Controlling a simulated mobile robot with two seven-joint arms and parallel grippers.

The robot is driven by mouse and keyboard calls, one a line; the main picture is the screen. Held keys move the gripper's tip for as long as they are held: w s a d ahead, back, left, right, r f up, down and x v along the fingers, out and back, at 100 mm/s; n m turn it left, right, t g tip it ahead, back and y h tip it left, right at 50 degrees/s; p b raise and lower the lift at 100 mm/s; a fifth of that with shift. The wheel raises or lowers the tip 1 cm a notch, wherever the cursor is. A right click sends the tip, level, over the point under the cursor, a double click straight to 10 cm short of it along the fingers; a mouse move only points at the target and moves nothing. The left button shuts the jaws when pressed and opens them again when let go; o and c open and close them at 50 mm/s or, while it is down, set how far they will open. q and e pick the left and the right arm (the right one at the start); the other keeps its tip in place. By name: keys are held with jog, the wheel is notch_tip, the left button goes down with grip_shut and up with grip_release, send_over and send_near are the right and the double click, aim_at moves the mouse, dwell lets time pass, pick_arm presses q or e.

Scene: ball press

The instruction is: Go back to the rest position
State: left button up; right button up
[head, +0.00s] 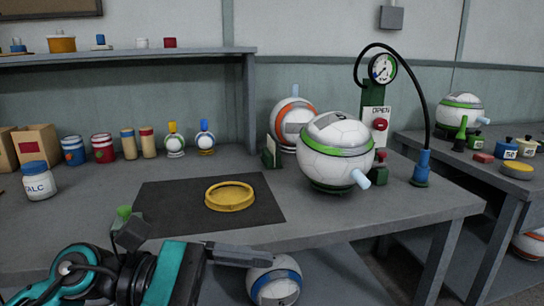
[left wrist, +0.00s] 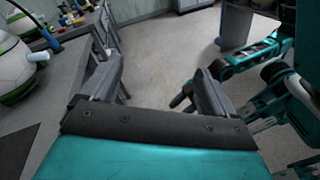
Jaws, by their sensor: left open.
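My left gripper (left wrist: 150,95) is open in the left wrist view, with only bare floor showing between its two dark fingers. In the head view my left arm comes in at the lower left, and the gripper (head: 185,240) is in front of the table's front edge, near the dark mat (head: 155,205). It touches nothing that I can make out. My right gripper is not clearly seen in either view.
The table (head: 330,225) holds a yellow ring (head: 230,196) on the mat, a white ball with a green band (head: 335,150), and a gauge (head: 382,68) with a black hose. A talc jar (head: 38,180) stands at left. A ball with a blue band (head: 274,280) is below the front edge.

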pick_arm(q)
jog(key=w+a+f+m+t+y, duration=0.35)
jog(key=m+t, duration=0.65)
jog(key=m, duration=0.7)
jog(key=w+a+f+m+t+y, duration=0.4)
jog(key=m+t, duration=0.5)
jog(key=m, duration=0.7)
jog(key=s+a+f+n+g+y+p, duration=0.1)
jog(key=s+f+n+g+y, duration=0.15)
jog(key=f+n, duration=0.4)
jog(key=s+a+f+n+g+y, duration=0.25)
jog(key=s+f+n, duration=0.2)
jog(key=f, duration=0.35)
jog(key=s+f+n+g+y+p, duration=0.1)
jog(key=s+f+n+g, duration=0.2)
jog(key=f+n, duration=0.35)
jog(key=s+a+r+y+p, duration=0.1)
jog(key=a+r+p, duration=0.2)
jog(key=r+p, duration=0.7)
jog(key=p, duration=0.5)
jog(key=shift+s+a+r, duration=0.2)
jog(key=shift+s+a, duration=0.05)
jog(key=shift+s, duration=0.05)
pick_arm(e)
jog(key=s+d+r+h, duration=0.1)
jog(key=s+d+r, duration=0.1)
jog(key=r, duration=1)
jog(key=shift+d, duration=0.75)
